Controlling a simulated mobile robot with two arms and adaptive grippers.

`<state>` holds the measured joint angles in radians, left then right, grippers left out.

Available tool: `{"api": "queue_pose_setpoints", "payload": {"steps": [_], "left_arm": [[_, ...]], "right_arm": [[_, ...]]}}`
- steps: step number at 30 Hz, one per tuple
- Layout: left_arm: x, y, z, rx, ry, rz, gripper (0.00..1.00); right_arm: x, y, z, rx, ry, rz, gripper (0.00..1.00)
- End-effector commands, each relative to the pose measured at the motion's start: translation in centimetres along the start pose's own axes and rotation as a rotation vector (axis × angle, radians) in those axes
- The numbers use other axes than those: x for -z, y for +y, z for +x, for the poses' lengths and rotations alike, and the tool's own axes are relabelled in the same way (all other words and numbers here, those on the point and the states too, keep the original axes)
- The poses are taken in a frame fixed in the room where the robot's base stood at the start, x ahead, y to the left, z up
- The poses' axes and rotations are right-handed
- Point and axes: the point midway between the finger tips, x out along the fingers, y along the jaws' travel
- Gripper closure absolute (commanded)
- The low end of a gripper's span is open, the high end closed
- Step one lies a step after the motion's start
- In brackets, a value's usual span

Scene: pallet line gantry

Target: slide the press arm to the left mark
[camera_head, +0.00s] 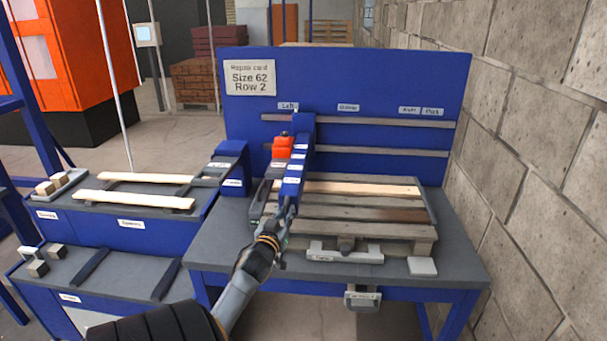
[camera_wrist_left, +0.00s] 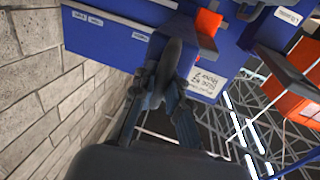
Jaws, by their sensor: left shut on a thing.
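The press arm (camera_head: 294,165) is a blue beam with an orange-red block (camera_head: 283,147) on its left side. It rides on grey rails (camera_head: 375,123) on the blue back panel. Its back end stands just right of the "Left" label (camera_head: 287,106), partly close beneath it; exact alignment cannot be told. My left gripper (camera_head: 288,207) is at the front end of the press arm, shut on its handle. In the left wrist view the gripper (camera_wrist_left: 165,85) closes around a dark grey handle (camera_wrist_left: 173,55). My right gripper is not in view.
A wooden pallet (camera_head: 390,217) lies on the bench right of and beneath the press arm. A "Middle" label (camera_head: 348,107) and further labels (camera_head: 420,111) run rightward. A lower side bench (camera_head: 130,222) holds planks at left. A block wall (camera_head: 530,150) bounds the right.

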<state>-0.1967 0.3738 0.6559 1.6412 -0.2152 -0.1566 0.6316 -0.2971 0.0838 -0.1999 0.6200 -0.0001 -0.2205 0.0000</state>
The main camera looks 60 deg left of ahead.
Motion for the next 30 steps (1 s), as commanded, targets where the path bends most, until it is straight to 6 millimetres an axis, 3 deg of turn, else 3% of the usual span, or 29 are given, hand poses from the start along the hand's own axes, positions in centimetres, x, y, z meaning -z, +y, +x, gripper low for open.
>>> {"api": "queue_pose_setpoints", "payload": {"steps": [3, 15, 16, 18, 30], "left_arm": [[-0.5, -0.8, -0.3, 0.001, -0.01, 0.001, 1.0], [-0.7, -1.2, -0.4, 0.003, -0.013, 0.001, 1.0], [-0.7, -1.2, -0.4, 0.004, -0.013, 0.001, 0.86], [-0.6, -1.2, -0.4, 0.004, -0.012, 0.001, 0.77], [-0.1, -1.1, -0.2, 0.0, -0.002, 0.0, 0.77]], "right_arm": [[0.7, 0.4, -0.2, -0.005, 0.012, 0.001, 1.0], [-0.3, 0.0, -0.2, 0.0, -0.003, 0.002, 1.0], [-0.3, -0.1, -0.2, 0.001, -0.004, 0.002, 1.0], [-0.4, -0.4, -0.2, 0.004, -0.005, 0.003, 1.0], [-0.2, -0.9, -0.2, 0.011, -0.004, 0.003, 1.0]]}}
